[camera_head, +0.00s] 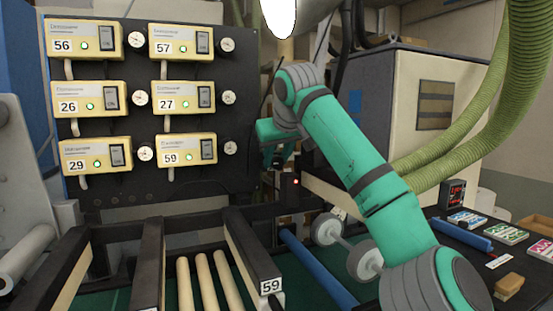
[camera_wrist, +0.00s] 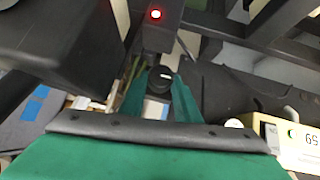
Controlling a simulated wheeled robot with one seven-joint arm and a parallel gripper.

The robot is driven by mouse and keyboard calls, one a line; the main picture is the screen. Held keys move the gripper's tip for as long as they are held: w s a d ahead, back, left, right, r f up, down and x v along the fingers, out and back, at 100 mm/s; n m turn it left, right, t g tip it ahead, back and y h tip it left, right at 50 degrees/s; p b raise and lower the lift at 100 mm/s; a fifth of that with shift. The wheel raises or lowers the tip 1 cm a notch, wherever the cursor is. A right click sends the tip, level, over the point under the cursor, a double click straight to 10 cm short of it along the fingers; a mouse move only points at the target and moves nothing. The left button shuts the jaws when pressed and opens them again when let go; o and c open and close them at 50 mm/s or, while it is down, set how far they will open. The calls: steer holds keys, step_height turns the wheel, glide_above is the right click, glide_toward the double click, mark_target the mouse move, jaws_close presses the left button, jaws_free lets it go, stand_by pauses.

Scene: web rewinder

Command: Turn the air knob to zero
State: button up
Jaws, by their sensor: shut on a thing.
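My gripper (camera_head: 275,157) is beside the right edge of the dark panel, at the end of my green arm. In the wrist view its two green fingers (camera_wrist: 159,98) are closed on a small dark round knob (camera_wrist: 160,78), one finger on each side. I take this to be the air knob; its scale or pointer cannot be read. In the head view the knob is hidden by my gripper and wrist. A dark block with a lit red lamp (camera_head: 297,182) sits just below; the lamp also shows in the wrist view (camera_wrist: 155,14).
The dark panel (camera_head: 140,195) carries several yellow numbered boxes with green lamps and round gauges. The box marked 59 (camera_head: 185,149) is nearest my gripper. Rollers (camera_head: 203,284) and dark frame bars lie below. A beige cabinet (camera_head: 408,100) and green hoses (camera_head: 490,110) stand right.

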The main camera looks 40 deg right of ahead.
steer(key=n+h, duration=0.1)
steer(key=h, duration=0.2)
steer(key=n+h, duration=0.1)
steer(key=shift+w+a+f+n+g, duration=0.1)
steer(key=shift+a+f+n+g, duration=0.15)
steer(key=shift+a+n+g, duration=0.1)
steer(key=n+h, duration=0.2)
steer(key=h, duration=0.1)
steer(key=n+h, duration=0.1)
steer(key=h, duration=0.1)
steer(key=shift+a+f, duration=0.15)
steer(key=shift+f, duration=0.1)
stand_by(0.4)
steer(key=o, duration=0.8)
steer(key=shift+c, duration=0.2)
